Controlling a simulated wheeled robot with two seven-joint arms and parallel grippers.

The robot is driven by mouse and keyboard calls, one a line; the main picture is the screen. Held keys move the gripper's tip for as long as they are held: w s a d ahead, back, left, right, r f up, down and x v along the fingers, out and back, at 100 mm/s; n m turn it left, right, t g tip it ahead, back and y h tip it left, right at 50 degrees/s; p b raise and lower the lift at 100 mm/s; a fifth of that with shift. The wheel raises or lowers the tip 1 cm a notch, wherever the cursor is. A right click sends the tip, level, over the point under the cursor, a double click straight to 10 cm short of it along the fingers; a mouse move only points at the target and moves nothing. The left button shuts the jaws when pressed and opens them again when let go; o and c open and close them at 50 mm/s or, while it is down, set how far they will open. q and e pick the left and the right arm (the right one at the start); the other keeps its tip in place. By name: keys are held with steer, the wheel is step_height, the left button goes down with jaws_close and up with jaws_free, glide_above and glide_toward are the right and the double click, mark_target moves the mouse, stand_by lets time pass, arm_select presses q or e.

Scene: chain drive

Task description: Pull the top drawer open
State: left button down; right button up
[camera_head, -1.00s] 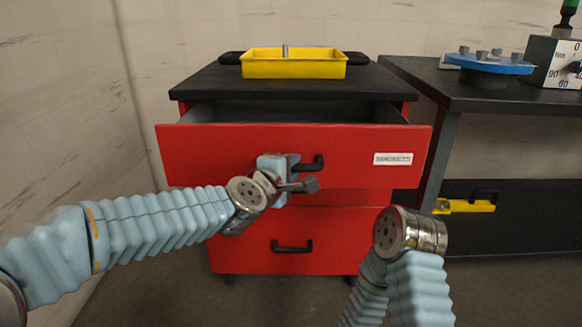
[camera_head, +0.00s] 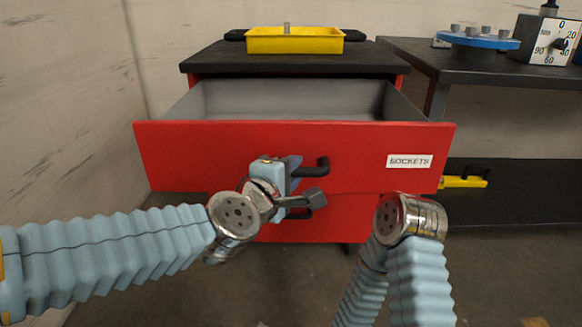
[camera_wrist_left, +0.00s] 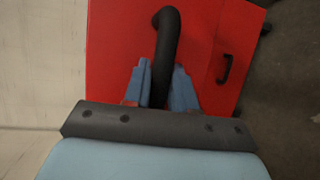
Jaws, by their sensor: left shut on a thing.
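The red top drawer (camera_head: 230,150) of the cabinet stands well open, with a white label reading SOCKETS on its front. Its grey inside (camera_head: 290,102) shows and looks empty where I can see it. My left gripper (camera_head: 296,170) is at the drawer's black handle (camera_head: 318,167). In the left wrist view its two blue fingers (camera_wrist_left: 160,85) are shut around the handle (camera_wrist_left: 167,35), one on each side. My right arm's metal wrist (camera_head: 410,218) is at the lower right in the head view; its gripper fingers do not show.
A yellow tray (camera_head: 294,41) sits on the black cabinet top (camera_head: 220,62). A dark bench (camera_head: 460,78) at right bears a blue round plate (camera_head: 478,39) and a dial box (camera_head: 545,40). A yellow tool (camera_head: 463,181) lies on its lower shelf. A wall stands close at left.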

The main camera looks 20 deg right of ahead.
stand_by(0.3)
arm_select(q)
steer(key=c, duration=1)
jaws_free()
steer(key=p+v, duration=0.1)
steer(key=v, duration=1.3)
steer(key=shift+p, duration=0.35)
